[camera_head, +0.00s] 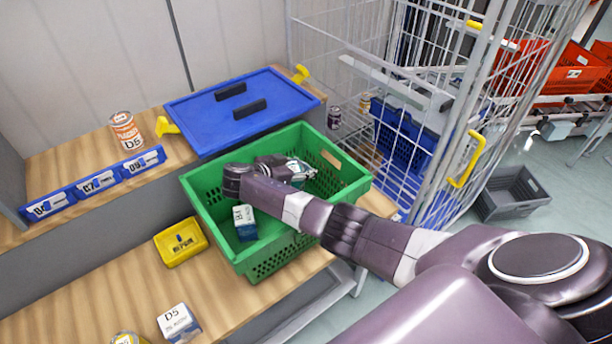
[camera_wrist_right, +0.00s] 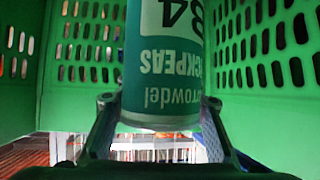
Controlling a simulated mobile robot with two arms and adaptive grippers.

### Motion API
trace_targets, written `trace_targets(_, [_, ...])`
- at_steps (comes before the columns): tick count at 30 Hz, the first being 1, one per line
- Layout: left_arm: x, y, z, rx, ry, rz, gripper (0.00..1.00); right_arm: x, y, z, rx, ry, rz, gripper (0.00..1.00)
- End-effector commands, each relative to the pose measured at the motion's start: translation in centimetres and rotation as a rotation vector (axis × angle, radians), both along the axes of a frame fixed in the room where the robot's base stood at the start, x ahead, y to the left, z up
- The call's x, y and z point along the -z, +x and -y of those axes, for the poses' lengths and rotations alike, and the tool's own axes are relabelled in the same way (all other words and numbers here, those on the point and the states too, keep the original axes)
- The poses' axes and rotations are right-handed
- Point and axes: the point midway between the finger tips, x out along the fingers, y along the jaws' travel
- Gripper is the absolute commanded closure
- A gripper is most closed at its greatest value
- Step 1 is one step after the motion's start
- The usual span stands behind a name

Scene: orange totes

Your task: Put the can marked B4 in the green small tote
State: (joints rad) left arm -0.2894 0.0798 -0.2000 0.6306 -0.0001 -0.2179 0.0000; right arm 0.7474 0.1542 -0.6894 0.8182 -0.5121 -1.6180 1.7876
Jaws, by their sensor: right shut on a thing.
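The can marked B4 (camera_wrist_right: 163,60), a green and white can with "chickpeas" in its printing, is held by my right gripper (camera_wrist_right: 160,108). Its mark reads upside down in the right wrist view and is partly cut off. In the head view only a small part of the can (camera_head: 302,168) shows beside my right gripper (camera_head: 298,172). The gripper is shut on the can inside the green small tote (camera_head: 285,256), toward its far right side. Green perforated walls surround the can in the wrist view. I cannot tell whether the can touches the tote floor. My left gripper is not in view.
A small white and blue box (camera_head: 245,222) lies in the tote's near left part. A blue lid or tote (camera_head: 235,110) is behind. A yellow bin (camera_head: 181,242), a D5 box (camera_head: 178,322) and a D5 can (camera_head: 126,130) stand left. A wire cage (camera_head: 450,110) stands right.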

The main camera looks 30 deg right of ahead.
Motion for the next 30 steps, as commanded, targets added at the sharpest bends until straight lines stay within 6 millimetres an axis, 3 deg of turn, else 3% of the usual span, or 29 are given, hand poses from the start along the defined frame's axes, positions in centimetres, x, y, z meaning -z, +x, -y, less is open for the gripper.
trace_targets(11, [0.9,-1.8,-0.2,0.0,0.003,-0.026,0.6,3.7,0.0,0.0,-0.001,-0.001,0.001,1.0])
trace_targets(30, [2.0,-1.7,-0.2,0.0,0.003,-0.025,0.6,4.8,0.0,0.0,0.0,-0.001,0.002,1.0])
